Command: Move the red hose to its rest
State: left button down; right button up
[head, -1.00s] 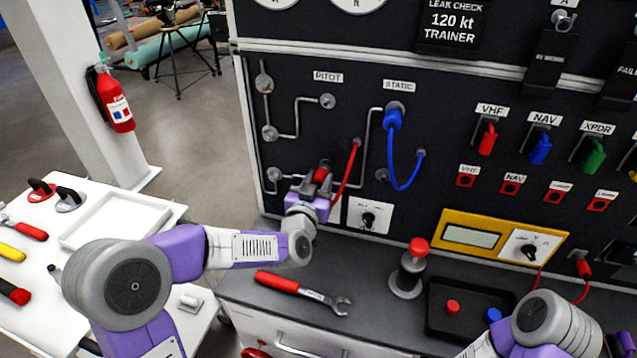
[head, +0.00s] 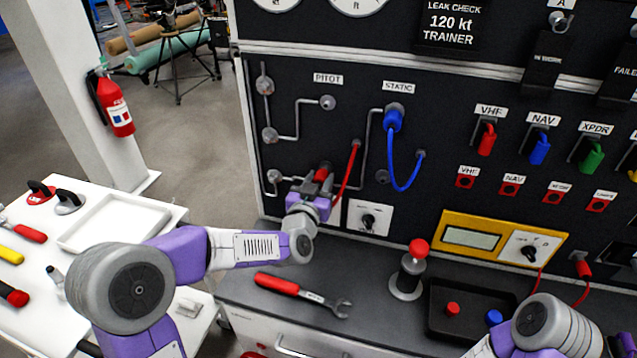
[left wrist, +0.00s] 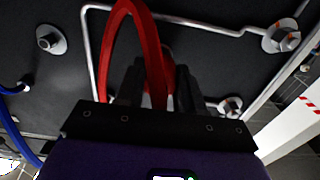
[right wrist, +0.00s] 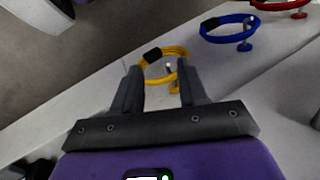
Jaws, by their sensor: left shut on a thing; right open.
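The red hose (head: 349,170) hangs from a port on the black panel, below and left of the STATIC label. Its lower end runs to my left gripper (head: 322,178), which is shut on the red end piece close to the panel. In the left wrist view the red hose (left wrist: 147,40) arches up from between the fingers of the left gripper (left wrist: 158,88); the grasped end is partly hidden. I cannot tell which fitting is the rest. My right gripper (right wrist: 160,85) is open, with a yellow coil (right wrist: 168,68) beyond its fingertips; it is outside the head view.
A blue hose (head: 393,165) hangs right of the red one. Grey fittings (head: 274,176) and pipes stand out from the panel. A blue coil (right wrist: 228,28) shows in the right wrist view.

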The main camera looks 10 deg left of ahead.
pick_arm(q)
jog(key=shift+w+r, duration=0.1)
jog(key=shift+r, duration=0.25)
jog(key=c, duration=1)
grip_release()
jog(key=shift+w, duration=0.1)
jog(key=shift+c, duration=0.2)
jog(key=o, duration=0.4)
jog(key=shift+w+f, duration=0.3)
jog(key=shift+w, duration=0.05)
jog(key=shift+s, duration=0.2)
jog(key=shift+o, duration=0.8)
pick_arm(e)
jog(key=shift+w, duration=0.2)
pick_arm(q)
jog(key=shift+s, duration=0.15)
pick_arm(e)
jog(key=shift+f, duration=0.15)
pick_arm(q)
jog(key=s+b, duration=0.2)
jog(key=s, duration=0.4)
jog(key=shift+s, duration=0.4)
pick_arm(e)
jog(key=shift+f, duration=1.05)
